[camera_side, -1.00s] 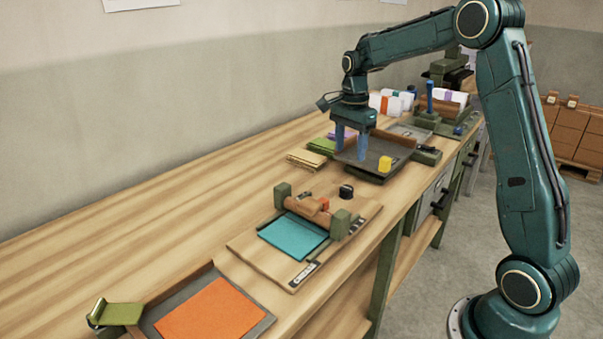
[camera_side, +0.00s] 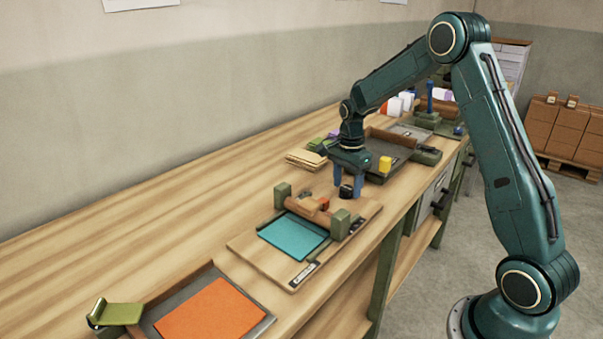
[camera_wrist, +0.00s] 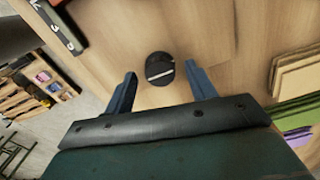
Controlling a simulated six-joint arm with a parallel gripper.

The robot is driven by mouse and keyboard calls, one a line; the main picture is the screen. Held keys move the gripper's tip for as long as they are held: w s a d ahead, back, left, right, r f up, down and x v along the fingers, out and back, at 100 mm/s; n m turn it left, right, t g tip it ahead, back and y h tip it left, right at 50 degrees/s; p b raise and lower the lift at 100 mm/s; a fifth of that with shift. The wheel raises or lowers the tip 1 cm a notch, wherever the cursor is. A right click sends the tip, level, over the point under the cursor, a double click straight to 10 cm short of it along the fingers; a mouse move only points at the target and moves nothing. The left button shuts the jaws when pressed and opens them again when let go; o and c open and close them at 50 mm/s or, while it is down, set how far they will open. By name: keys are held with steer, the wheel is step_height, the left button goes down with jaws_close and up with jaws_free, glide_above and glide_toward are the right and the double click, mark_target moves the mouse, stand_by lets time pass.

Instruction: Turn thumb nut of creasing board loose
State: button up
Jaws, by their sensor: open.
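The creasing board (camera_side: 262,259) is a light wooden board with a wooden roller bar between two green blocks and a teal sheet (camera_side: 293,236) on it. Its thumb nut (camera_side: 346,191) is a small black round knob behind the bar. In the wrist view the thumb nut (camera_wrist: 160,68) shows a pale stripe across its top. My gripper (camera_side: 347,190) is over the thumb nut, with its two blue fingers pointing down. In the wrist view my gripper (camera_wrist: 161,78) is open, one finger to each side of the nut, with gaps between.
A small red part (camera_side: 323,204) sits on the bar near the nut. A dark tray (camera_side: 392,149) with a yellow block (camera_side: 385,164) stands behind. Stacked tan card (camera_side: 305,159) lies to the left. An orange sheet (camera_side: 211,314) lies in a tray in front. The left bench is clear.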

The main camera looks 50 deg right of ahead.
steer(key=c, duration=1)
steer(key=shift+n, duration=0.4)
steer(key=n, duration=0.3)
steer(key=shift+n, duration=0.3)
steer(key=n, duration=0.4)
steer(key=shift+n, duration=0.3)
steer(key=n, duration=0.8)
steer(key=shift+n, duration=0.4)
